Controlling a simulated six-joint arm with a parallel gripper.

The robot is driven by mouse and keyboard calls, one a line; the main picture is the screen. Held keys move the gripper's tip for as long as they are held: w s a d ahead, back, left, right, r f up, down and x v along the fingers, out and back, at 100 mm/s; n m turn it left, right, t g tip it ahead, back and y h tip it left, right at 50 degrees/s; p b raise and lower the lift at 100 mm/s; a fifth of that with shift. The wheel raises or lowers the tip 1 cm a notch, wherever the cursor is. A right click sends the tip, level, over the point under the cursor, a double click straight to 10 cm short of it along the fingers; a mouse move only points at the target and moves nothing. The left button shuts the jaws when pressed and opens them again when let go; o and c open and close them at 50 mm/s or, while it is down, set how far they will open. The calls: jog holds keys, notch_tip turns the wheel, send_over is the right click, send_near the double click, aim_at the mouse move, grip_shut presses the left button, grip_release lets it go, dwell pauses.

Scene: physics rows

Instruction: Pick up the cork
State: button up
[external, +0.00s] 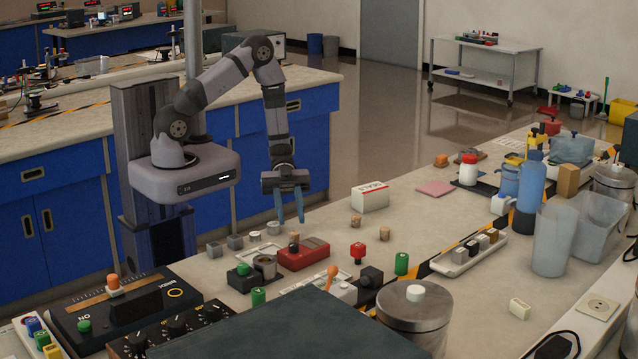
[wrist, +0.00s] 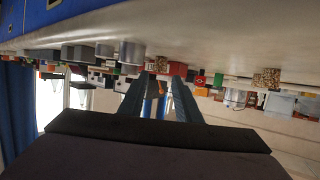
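Two small tan cork-like cylinders stand on the bench near the middle of the external view, one farther back (external: 355,221) and one nearer (external: 384,233). A third small brown piece (external: 294,241) shows at the red box. I cannot tell which is the cork meant. Two speckled tan cylinders also show in the wrist view (wrist: 271,77), right of my fingers. My gripper (external: 290,217) is open and empty, pointing down above the bench, left of the two cylinders. Its fingers also show apart in the wrist view (wrist: 161,80).
A white carton (external: 370,197) stands behind the cylinders. A red knob piece (external: 358,253) and green cylinder (external: 402,263) stand nearby. Open bench surrounds the pink pad (external: 435,188).

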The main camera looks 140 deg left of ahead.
aim_at(294, 232)
jog(key=shift+p+x, duration=0.5)
jog(key=shift+x, duration=1.2)
jog(key=shift+p+x, duration=0.45)
jog(key=shift+x, duration=1.5)
grip_shut()
